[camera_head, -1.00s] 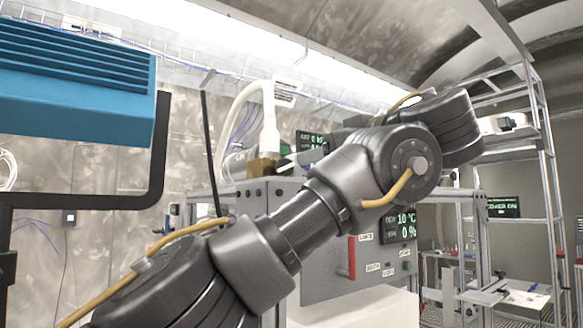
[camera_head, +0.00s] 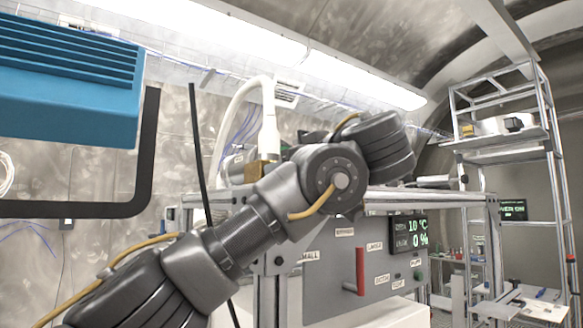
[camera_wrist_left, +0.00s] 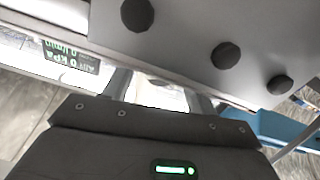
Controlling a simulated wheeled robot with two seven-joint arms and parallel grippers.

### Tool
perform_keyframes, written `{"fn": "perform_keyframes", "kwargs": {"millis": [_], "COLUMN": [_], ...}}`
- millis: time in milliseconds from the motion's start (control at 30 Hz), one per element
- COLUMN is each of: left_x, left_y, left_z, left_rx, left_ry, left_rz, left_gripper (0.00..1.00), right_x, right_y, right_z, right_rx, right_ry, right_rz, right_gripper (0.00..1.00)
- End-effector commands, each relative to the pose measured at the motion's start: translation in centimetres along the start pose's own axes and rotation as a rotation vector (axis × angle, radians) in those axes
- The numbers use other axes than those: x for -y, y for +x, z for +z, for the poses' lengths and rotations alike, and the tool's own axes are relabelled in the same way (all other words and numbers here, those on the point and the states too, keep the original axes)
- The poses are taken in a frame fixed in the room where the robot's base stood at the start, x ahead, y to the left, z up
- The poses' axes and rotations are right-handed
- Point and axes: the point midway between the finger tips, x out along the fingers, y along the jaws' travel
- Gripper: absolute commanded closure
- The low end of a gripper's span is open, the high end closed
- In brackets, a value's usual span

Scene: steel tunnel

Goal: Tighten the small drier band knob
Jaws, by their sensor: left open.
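In the head view a grey control panel (camera_head: 325,290) carries small labels, one reading partly as "MALL" (camera_head: 309,256), with a dark round knob or bolt (camera_head: 279,261) to its left. I cannot tell which knob is the small drier band knob. In the left wrist view three dark round knobs or bolt heads (camera_wrist_left: 226,55) sit in a row on a grey surface above and right of my left gripper (camera_wrist_left: 160,91). Its fingers are apart with nothing seen between them. My left arm crosses the head view and hides part of the equipment; the gripper itself is hidden there. My right gripper is not in view.
A white hose (camera_head: 268,125) rises behind my arm. A blue finned box (camera_head: 70,80) is at upper left. A metal rack (camera_head: 555,180) stands at right.

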Motion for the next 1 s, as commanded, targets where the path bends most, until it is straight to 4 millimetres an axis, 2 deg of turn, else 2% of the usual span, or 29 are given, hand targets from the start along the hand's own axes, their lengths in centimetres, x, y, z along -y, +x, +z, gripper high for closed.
{"fn": "perform_keyframes", "kwargs": {"millis": [133,467,767,1000], "left_x": [0.0,0.0,0.0,0.0], "left_y": [0.0,0.0,0.0,0.0], "left_z": [0.0,0.0,0.1,0.2], "left_rx": [0.000,0.000,0.000,0.001], "left_ry": [0.000,0.000,0.043,0.188], "left_rz": [0.000,0.000,-0.001,-0.001], "left_gripper": [0.44,0.88,0.88,0.88], "right_x": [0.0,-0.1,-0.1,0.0], "right_y": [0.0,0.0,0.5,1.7], "right_z": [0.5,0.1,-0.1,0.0], "right_rx": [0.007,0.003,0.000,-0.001], "right_ry": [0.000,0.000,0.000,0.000], "right_rz": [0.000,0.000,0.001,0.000], "right_gripper": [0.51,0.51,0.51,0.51]}}
